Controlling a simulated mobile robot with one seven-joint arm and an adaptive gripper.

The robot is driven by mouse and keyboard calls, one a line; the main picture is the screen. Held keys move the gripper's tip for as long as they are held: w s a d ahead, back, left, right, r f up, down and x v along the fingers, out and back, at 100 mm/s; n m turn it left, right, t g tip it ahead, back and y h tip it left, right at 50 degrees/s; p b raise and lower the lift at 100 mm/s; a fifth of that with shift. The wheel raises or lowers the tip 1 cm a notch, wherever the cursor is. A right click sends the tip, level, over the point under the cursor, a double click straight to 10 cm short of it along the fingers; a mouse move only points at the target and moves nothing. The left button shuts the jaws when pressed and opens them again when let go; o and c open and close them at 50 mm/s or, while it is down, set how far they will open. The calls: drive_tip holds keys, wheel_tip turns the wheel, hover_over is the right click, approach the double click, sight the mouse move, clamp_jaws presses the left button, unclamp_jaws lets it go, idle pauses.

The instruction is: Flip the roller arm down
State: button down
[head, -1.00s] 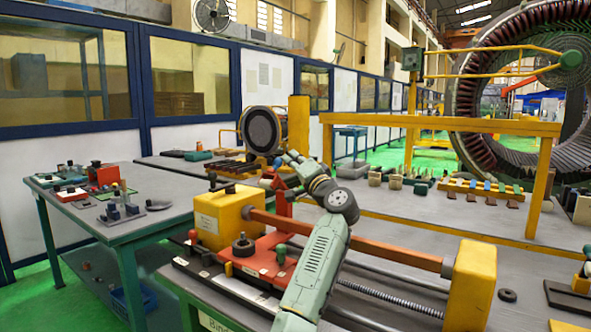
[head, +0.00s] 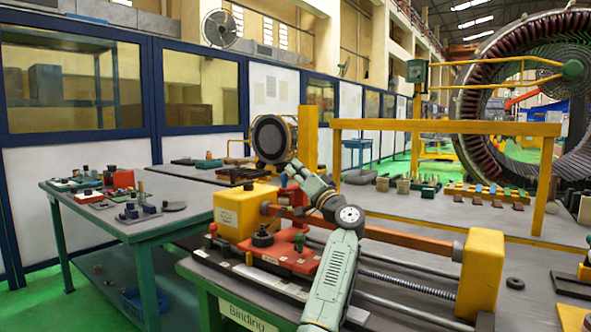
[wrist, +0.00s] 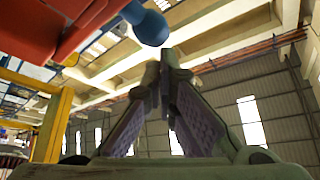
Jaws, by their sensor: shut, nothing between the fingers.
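The binding machine stands on the bench in the head view, with a yellow end block (head: 240,212) at left and another at right. A red carriage (head: 283,257) with a black knob and a green knob sits low between them. A red upright part (head: 297,197), which looks like the roller arm, rises behind the carriage, partly hidden by my arm. My gripper (head: 290,168) is above it, shut and empty. In the wrist view my fingers (wrist: 168,62) meet near their tips. A red part (wrist: 30,30) with a blue rounded end (wrist: 148,24) is close at upper left, apart from the fingers.
An orange-brown bar (head: 410,240) and a threaded rod cross to the right yellow block (head: 481,272). A green-legged table (head: 125,222) with small fixtures stands at left. A yellow frame (head: 445,126) and a bench with small parts are behind. Open space lies above the machine.

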drive_tip(key=shift+f, duration=0.15)
idle(0.5)
wheel_tip(320, 180, up, 10)
idle(0.5)
